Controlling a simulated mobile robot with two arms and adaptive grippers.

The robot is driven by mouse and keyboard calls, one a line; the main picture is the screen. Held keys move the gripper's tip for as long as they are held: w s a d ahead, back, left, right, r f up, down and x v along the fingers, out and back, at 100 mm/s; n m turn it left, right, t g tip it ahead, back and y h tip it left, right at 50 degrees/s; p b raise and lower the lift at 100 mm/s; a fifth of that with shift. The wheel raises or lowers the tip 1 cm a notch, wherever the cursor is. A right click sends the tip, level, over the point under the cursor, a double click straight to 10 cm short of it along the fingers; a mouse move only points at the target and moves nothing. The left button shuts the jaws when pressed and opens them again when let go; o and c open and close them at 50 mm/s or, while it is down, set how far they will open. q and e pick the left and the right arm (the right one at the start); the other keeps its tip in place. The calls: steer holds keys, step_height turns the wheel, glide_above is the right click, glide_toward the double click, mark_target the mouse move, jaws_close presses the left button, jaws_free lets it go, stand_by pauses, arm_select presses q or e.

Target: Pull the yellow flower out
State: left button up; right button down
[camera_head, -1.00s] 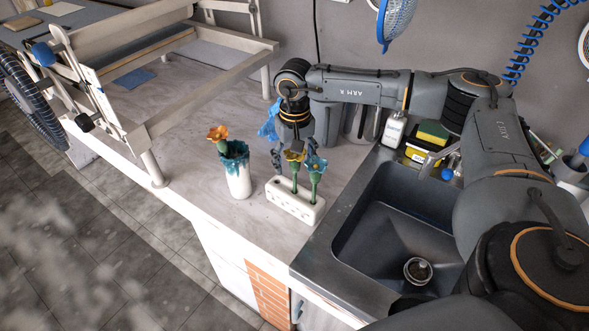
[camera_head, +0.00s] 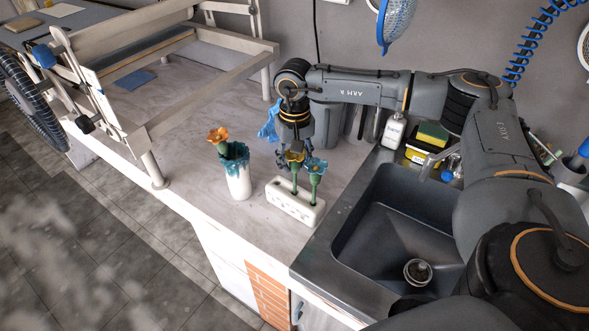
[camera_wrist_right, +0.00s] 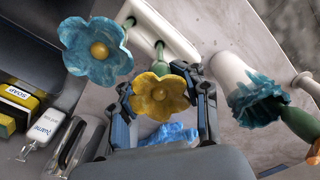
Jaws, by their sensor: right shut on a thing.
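The yellow flower (camera_head: 293,158) stands upright on a green stem in the white block (camera_head: 287,205) on the counter. It also shows in the right wrist view (camera_wrist_right: 158,96), between my fingers. My right gripper (camera_head: 287,160) comes down from behind and is shut on it, just under the bloom. A blue flower (camera_head: 315,166) stands in the same block to the right; it is large in the wrist view (camera_wrist_right: 95,50). An orange flower (camera_head: 218,135) stands in a white vase with blue drip glaze (camera_head: 238,180) to the left. My left gripper is not in view.
The dark sink (camera_head: 400,235) lies right of the block. A soap bottle (camera_head: 394,128) and sponges (camera_head: 432,134) stand behind the sink. A wooden frame (camera_head: 210,90) stands at the left. The counter between the frame and the vase is clear.

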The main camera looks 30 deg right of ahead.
steer(key=shift+r+p, duration=0.5)
steer(key=shift+r, duration=0.45)
stand_by(0.6)
steer(key=shift+r+p, duration=1.5)
steer(key=shift+r, duration=1.15)
